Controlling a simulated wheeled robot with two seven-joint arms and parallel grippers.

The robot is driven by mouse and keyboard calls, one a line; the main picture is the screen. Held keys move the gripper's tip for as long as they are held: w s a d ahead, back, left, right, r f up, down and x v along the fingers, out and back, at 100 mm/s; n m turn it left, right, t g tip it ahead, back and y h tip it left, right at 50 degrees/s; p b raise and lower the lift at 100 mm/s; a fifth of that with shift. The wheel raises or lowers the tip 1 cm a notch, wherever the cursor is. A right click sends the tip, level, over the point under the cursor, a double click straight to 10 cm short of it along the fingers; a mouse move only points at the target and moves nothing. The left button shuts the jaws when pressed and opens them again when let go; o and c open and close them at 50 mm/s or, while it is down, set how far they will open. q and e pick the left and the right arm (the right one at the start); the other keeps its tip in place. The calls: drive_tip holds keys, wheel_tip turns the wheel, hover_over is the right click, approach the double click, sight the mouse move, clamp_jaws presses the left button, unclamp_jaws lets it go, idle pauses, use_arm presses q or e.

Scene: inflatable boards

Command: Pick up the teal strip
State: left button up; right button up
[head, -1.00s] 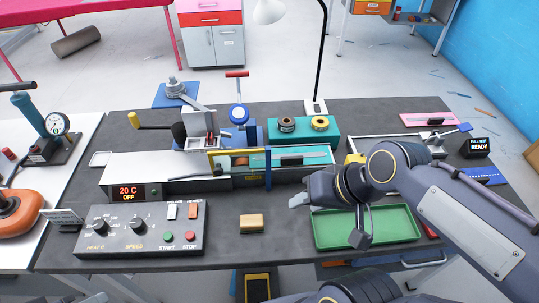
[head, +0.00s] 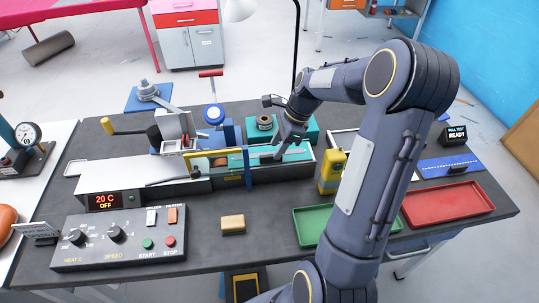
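The teal strip (head: 300,154) lies in the long trough of the bench machine (head: 230,182), right of its yellow frame. A grey bar-like piece lies along it. My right gripper (head: 280,154) points down over the strip's middle, at or just above it; contact cannot be made out. Its fingers are small and partly hidden by the wrist, so their opening is unclear. My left gripper is out of view.
A teal block with a tape roll (head: 265,122) stands just behind the trough. A yellow device (head: 331,172) stands right of it. In front are a tan block (head: 233,224), a control box (head: 120,240) and a green tray (head: 308,222); a red tray (head: 448,203) lies right.

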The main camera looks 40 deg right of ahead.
sight(272, 155)
drive_tip(key=x, duration=0.4)
drive_tip(key=shift+w+d+f+p, duration=0.15)
drive_tip(key=shift+w+f+p, duration=0.05)
drive_tip(key=shift+p, duration=0.1)
drive_tip(key=shift+c, duration=0.2)
clamp_jaws()
